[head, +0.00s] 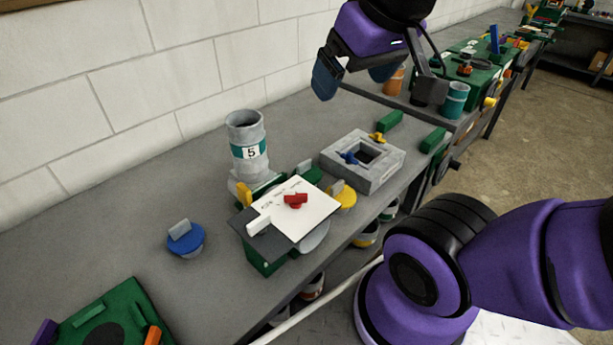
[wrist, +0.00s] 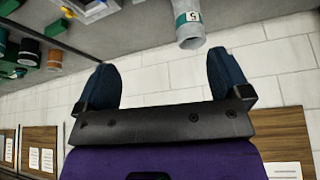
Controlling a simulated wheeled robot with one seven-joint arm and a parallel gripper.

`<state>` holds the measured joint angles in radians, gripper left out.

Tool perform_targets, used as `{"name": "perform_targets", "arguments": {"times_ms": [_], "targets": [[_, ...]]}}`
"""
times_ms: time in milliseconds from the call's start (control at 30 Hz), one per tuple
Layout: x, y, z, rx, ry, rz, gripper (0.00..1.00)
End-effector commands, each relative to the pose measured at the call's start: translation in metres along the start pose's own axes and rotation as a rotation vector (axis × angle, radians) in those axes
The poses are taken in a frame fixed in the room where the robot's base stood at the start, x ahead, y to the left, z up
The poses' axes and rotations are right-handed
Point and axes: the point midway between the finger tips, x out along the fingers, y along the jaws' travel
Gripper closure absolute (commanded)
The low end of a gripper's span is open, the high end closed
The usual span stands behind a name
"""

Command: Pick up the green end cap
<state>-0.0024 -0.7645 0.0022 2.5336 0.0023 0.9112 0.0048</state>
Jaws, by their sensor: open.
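The green end cap (head: 311,174), with a small grey upright tab, appears to sit just behind the white paper on the bench, which hides part of it. A blue end cap (head: 186,240) and a yellow end cap (head: 343,197), each with a similar grey tab, lie to either side. My gripper (head: 354,82) is open and empty, high above the bench near the wall, well up and to the right of the green cap. In the wrist view, the gripper (wrist: 163,78) has nothing between its blue fingers, and I cannot make out the green cap there.
A grey duct (head: 247,140) marked 5 stands behind the cap. The white paper (head: 315,205) carries a red piece (head: 296,200). A grey square block (head: 363,162) with an opening stands to the right. A green plate (head: 115,320) lies front left. The bench's left part is mostly clear.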

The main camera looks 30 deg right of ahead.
Motion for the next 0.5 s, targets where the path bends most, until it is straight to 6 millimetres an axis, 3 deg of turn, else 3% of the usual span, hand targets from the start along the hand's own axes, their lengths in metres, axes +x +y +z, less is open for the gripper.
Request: {"name": "perform_targets", "arguments": {"times_ms": [100, 267, 500], "targets": [[0.0, 0.0, 0.0, 0.0, 0.0, 0.0, 0.0], [0.007, 0.001, -0.009, -0.005, -0.017, 0.0, 0.0], [0.042, 0.008, -0.046, -0.025, -0.091, 0.0, 0.0]]}}
